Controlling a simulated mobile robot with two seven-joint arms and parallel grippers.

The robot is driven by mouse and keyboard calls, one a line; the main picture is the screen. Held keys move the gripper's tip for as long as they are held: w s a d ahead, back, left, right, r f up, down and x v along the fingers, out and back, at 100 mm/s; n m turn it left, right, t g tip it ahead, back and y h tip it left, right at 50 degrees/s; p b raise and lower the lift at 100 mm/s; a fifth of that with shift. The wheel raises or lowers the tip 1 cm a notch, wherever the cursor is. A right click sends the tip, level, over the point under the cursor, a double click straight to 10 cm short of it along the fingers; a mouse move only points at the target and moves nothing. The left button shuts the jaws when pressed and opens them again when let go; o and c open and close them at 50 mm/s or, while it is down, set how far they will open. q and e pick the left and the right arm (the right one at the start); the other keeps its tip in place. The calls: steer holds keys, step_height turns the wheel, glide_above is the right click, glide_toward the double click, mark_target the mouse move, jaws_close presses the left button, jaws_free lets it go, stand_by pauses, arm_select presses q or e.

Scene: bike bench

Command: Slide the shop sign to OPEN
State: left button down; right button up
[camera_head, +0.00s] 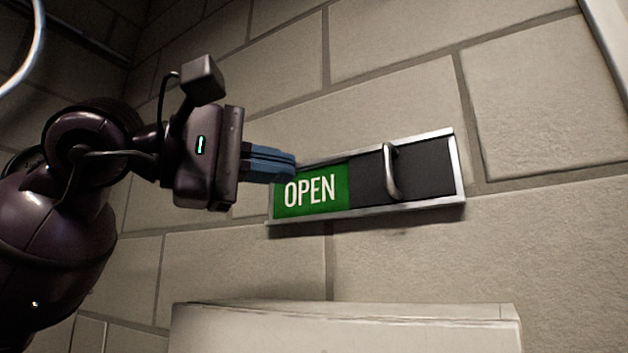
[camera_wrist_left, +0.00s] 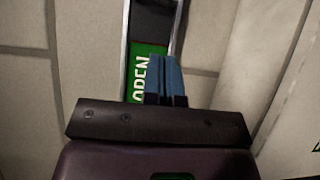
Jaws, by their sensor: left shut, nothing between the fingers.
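The shop sign (camera_head: 457,170) is a metal frame on the brick wall, tilted in the head view. Its left part shows a green panel (camera_head: 318,190) with the word OPEN. A dark slider with a metal handle (camera_head: 391,172) covers the part to the right. My left gripper (camera_head: 290,165) is shut and empty, with its blue fingers at the sign's upper left corner, left of the handle. I cannot tell whether the fingertips touch the sign. In the left wrist view the blue fingers (camera_wrist_left: 166,76) overlap the green panel (camera_wrist_left: 143,72). My right gripper is not in view.
A pale box-like surface (camera_head: 345,318) stands below the sign. The brick wall (camera_head: 390,80) around the sign is bare. A light vertical edge (camera_head: 606,35) is at the upper right.

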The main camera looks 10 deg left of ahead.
arm_select(q)
steer(key=v, duration=0.3)
steer(key=shift+a, duration=0.25)
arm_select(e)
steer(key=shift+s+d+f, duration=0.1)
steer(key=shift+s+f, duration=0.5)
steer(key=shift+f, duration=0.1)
arm_select(q)
steer(key=shift+w, duration=0.1)
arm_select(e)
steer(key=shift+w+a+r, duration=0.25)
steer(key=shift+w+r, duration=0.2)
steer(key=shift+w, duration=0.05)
